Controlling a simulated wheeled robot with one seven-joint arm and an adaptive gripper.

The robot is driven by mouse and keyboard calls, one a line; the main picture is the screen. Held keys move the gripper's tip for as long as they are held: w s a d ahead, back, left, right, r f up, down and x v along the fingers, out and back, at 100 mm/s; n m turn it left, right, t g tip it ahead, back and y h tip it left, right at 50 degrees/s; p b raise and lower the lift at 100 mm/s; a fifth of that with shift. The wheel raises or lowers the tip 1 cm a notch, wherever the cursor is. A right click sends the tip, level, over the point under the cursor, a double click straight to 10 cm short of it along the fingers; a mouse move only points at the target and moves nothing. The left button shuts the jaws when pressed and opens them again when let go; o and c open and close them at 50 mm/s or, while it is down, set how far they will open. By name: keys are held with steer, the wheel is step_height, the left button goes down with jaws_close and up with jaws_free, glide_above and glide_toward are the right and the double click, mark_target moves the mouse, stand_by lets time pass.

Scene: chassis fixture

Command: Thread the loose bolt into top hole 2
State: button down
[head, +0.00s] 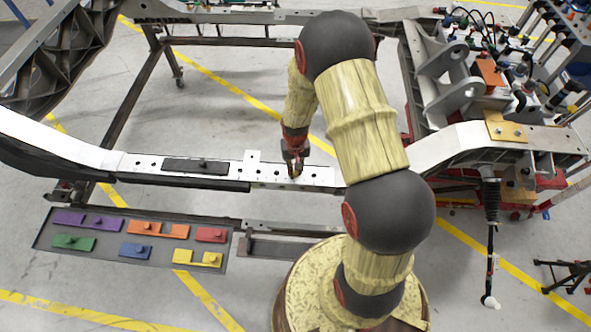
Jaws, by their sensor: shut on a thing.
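My gripper (294,168) points down at the white chassis rail (324,177), just over its top face, right of the rail's middle. It is shut on a small yellowish thing, which I take to be the loose bolt (295,174). The bolt is mostly hidden by the fingers. I cannot tell whether its tip is in a hole or above the rail. Several small dark holes show along the rail's top; I cannot read which is hole 2.
A dark plate (182,165) with a round knob lies on the rail to the left. A grey tray (105,254) with coloured knobbed blocks lies in front of it. A cluttered fixture (490,75) with hoses stands at the right. Open floor shows behind the rail.

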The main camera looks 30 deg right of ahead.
steer(key=c, duration=1.7)
jaws_free()
steer(key=shift+s+a+f, duration=0.1)
steer(key=shift+s+f, duration=0.2)
steer(key=shift+c, duration=0.2)
steer(key=shift+w+r, duration=0.15)
steer(key=shift+w, duration=0.05)
steer(key=shift+w+r+p, duration=0.1)
steer(key=shift+r+p, duration=0.35)
steer(key=shift+r, duration=0.1)
step_height(320, 180, up, 8)
steer(key=p, duration=0.5)
